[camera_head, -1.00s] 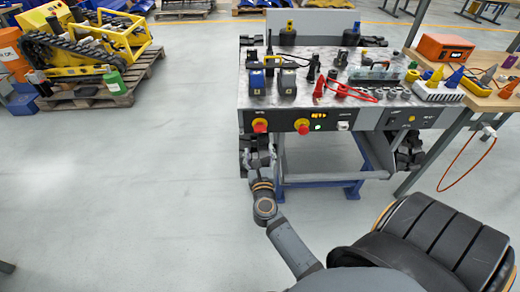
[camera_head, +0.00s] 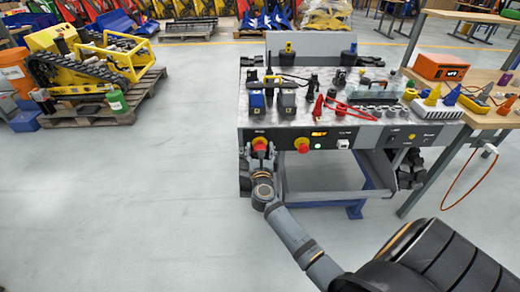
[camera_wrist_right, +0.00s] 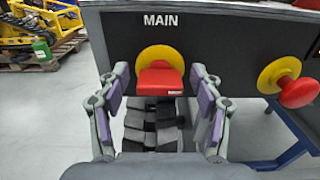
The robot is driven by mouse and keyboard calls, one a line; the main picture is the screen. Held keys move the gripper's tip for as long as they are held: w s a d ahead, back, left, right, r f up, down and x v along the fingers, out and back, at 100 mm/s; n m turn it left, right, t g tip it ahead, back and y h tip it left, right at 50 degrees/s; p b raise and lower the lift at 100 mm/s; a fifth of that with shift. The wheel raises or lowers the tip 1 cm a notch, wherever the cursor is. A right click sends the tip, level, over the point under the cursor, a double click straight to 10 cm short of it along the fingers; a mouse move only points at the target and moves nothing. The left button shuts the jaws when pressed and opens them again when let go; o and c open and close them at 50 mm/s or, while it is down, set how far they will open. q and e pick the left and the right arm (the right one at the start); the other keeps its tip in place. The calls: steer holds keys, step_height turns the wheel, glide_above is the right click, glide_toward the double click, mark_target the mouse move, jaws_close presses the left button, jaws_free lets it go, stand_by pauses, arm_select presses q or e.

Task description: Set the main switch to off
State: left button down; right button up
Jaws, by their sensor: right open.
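The main switch is a red handle on a yellow disc (camera_wrist_right: 160,78) under the label MAIN, on the dark front panel of the carrier; in the head view it shows at the panel's left (camera_head: 260,143). Its red handle looks like a wide block lying level. My right gripper (camera_wrist_right: 160,82) is open, with one finger on each side of the handle and visible gaps between. In the head view my right gripper (camera_head: 259,155) is at the switch, partly covering it from below. My left gripper is not in view.
A second red knob on yellow (camera_wrist_right: 296,88) sits to the right of the switch. The panel also has a lit display (camera_head: 319,134) and a white switch (camera_head: 343,144). Tools stand on the carrier's top (camera_head: 350,90). A wooden table (camera_head: 490,118) is at right.

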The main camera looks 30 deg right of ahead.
steer(key=c, duration=1.1)
steer(key=shift+c, duration=0.2)
